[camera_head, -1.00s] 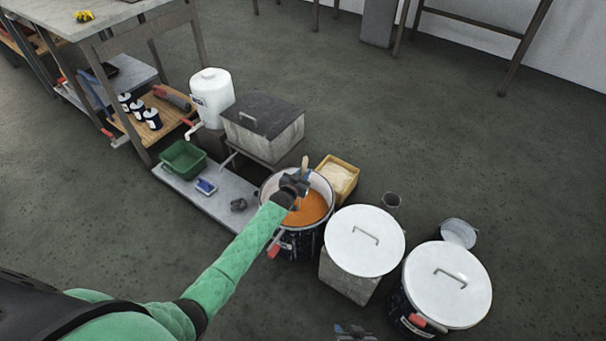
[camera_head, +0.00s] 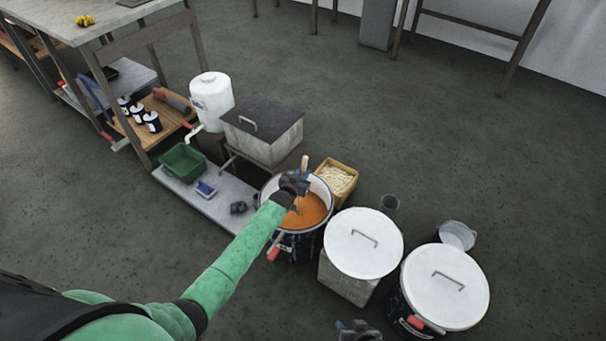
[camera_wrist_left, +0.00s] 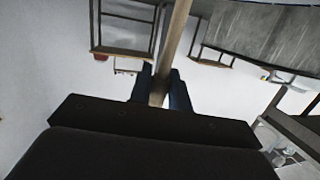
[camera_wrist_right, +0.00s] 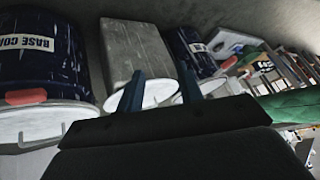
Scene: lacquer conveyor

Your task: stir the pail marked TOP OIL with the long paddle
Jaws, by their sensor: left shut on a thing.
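The open pail (camera_head: 268,240) is dark blue with a pale rim and holds orange liquid (camera_head: 312,212). Its label cannot be read here. My left gripper (camera_head: 297,186) is over the pail's mouth, shut on the wooden paddle's shaft (camera_head: 304,163). The paddle stands near upright, its lower end hidden by the gripper and liquid. In the left wrist view the shaft (camera_wrist_left: 176,38) runs up from between the fingers (camera_wrist_left: 160,90). My right gripper (camera_head: 358,330) is low at the bottom edge of the head view. In the right wrist view its fingers (camera_wrist_right: 160,92) are apart and empty.
A white-lidded pail (camera_head: 447,287), marked BASE CO... in the right wrist view (camera_wrist_right: 38,45), stands at right. A white lid (camera_head: 364,243) lies on a grey block (camera_head: 345,281). A yellow box (camera_head: 350,166), metal-lidded box (camera_head: 262,128) and green tray (camera_head: 183,162) stand nearby.

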